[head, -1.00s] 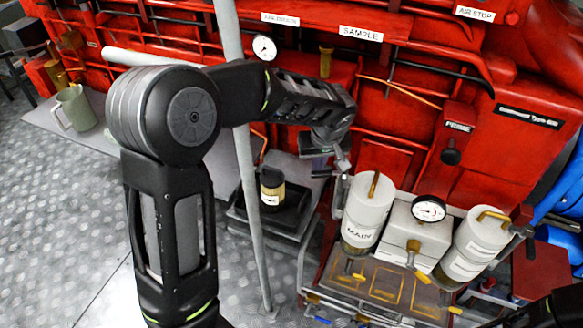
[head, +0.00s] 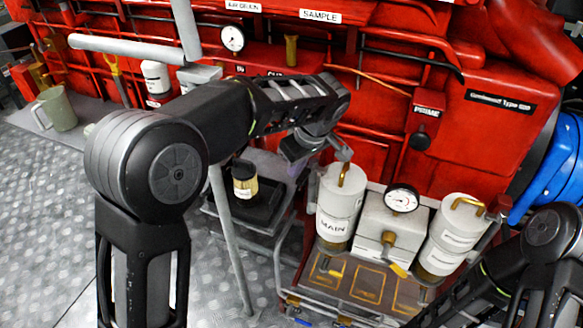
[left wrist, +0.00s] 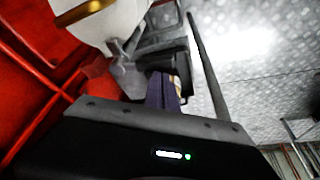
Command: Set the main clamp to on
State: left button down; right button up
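The white canister labelled MAIN (head: 338,205) stands at the left of the filter stand in the head view, with a brass handle (head: 343,174) on top. No part labelled as a clamp can be made out. My left gripper (head: 338,150) is just behind the top of this canister, partly hidden by its own wrist. I cannot tell whether the fingers are open or touching anything. My right arm shows at the lower right, its gripper out of view.
A pressure gauge (head: 401,199) and a second white canister (head: 455,232) stand right of MAIN. A small jar (head: 245,180) sits on a black tray to the left. A grey pole (head: 232,245) stands near my left arm. Red machinery fills the back.

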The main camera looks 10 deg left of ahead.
pick_arm(q)
jog(key=shift+s+d, duration=0.2)
jog(key=shift+d, duration=0.15)
pick_arm(e)
jog(key=shift+f, duration=0.25)
pick_arm(q)
jog(key=shift+d, duration=0.25)
